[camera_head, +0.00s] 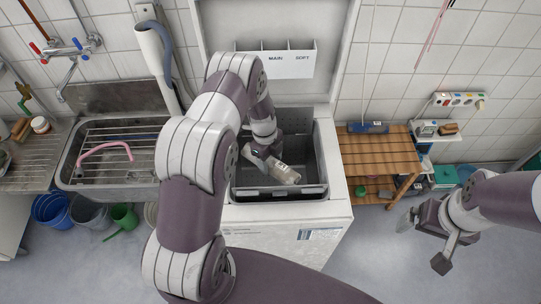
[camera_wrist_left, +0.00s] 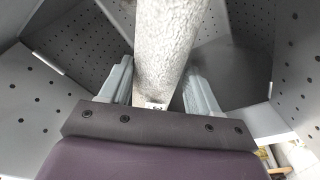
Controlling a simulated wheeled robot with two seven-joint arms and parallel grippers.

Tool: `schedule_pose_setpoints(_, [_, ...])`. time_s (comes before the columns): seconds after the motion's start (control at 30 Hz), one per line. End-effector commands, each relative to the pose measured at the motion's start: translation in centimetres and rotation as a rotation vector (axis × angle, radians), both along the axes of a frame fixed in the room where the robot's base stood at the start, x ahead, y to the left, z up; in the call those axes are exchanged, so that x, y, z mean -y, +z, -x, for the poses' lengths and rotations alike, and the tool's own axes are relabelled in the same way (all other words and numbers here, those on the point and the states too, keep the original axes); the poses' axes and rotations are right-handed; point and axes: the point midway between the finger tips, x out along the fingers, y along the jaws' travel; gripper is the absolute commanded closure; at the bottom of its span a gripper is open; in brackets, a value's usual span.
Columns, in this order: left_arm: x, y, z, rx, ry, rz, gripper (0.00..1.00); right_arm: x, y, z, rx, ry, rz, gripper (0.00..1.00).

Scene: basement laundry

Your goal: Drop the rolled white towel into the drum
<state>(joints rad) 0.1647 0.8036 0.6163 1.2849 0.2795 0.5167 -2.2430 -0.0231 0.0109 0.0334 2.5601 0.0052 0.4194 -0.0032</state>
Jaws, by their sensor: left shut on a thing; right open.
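The rolled white towel (camera_wrist_left: 165,40) is between the two fingers of my left gripper (camera_wrist_left: 158,92) in the left wrist view, and the gripper is shut on it. Perforated grey drum walls (camera_wrist_left: 75,40) surround it there. In the head view the drum (camera_head: 312,160) is the open grey tub in the top of the white washer. The left gripper (camera_head: 270,163) reaches into that opening, and the towel (camera_head: 285,175) shows pale beside it, above the drum floor. My right gripper (camera_head: 424,238) is open and empty, over the floor at the right.
The washer's lid (camera_head: 275,30) stands raised behind the opening. A metal sink (camera_head: 90,165) is on the left, with buckets (camera_head: 52,210) below it. A slatted wooden shelf (camera_head: 378,150) stands right of the washer. Open floor lies between the washer and my right arm.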

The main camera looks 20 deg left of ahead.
Motion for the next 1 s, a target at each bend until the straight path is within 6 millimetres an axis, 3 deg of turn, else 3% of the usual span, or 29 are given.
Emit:
schedule_pose_setpoints(0.23, [0.0,-0.2,-0.1,0.001,0.0,-0.001,0.73,0.0,-0.1,0.0,0.0,0.0,0.0,0.0])
schedule_pose_setpoints(0.27, [0.0,-0.2,-0.1,0.001,0.0,-0.001,0.31,0.0,-0.1,0.0,0.0,0.0,0.0,0.0])
schedule_pose_setpoints(0.33, [0.0,-0.2,-0.1,0.001,0.0,-0.001,0.09,0.0,-0.1,0.0,0.0,0.0,0.0,0.0])
schedule_pose_setpoints(0.73, [-0.2,0.6,-0.2,0.004,0.001,0.0,0.08,0.0,-0.3,0.0,0.0,0.0,0.0,0.0])
schedule_pose_setpoints(1.0, [-1.0,6.5,-0.4,0.005,0.0,-0.001,0.08,0.0,-1.4,0.0,0.0,0.0,0.0,0.0])
